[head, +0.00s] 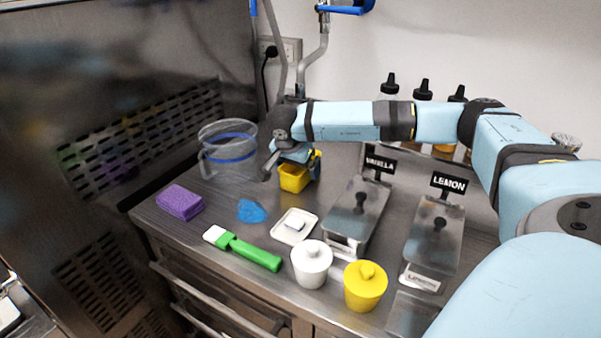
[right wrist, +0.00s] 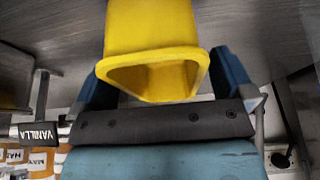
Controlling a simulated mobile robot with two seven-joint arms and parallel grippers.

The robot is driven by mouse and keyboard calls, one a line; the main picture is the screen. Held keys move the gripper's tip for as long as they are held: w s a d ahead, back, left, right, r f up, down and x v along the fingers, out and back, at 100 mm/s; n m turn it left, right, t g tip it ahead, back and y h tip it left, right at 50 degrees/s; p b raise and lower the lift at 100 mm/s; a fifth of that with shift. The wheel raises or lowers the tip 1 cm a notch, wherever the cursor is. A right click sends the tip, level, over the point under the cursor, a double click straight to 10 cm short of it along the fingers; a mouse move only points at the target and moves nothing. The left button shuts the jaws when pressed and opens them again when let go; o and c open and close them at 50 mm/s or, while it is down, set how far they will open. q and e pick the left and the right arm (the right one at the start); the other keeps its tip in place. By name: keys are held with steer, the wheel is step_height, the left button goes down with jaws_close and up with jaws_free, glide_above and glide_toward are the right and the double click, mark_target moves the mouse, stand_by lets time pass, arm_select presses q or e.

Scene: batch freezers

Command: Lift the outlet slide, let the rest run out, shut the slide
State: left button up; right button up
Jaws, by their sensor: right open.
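I see no outlet slide that I can make out in either view. My right gripper (head: 291,162) reaches in from the right over the back of the steel counter. In the right wrist view its dark blue fingers stand open on both sides of a yellow, open-mouthed container (right wrist: 155,30). Whether the fingers touch it I cannot tell. The yellow container (head: 293,179) also shows in the head view, just under the gripper, its top partly hidden by the hand. My left gripper is not in view.
A clear jug (head: 228,162) stands left of the gripper. A purple sponge (head: 180,202), green spatula (head: 250,250), white pot (head: 311,264) and yellow pot (head: 365,286) lie forward. Metal lids labelled VANILLA (head: 357,212) and LEMON (head: 435,236) are at right. A vented steel panel (head: 150,130) borders the left.

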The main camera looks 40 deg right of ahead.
steer(key=shift+x, duration=1.1)
steer(key=c, duration=1)
steer(key=shift+r, duration=0.1)
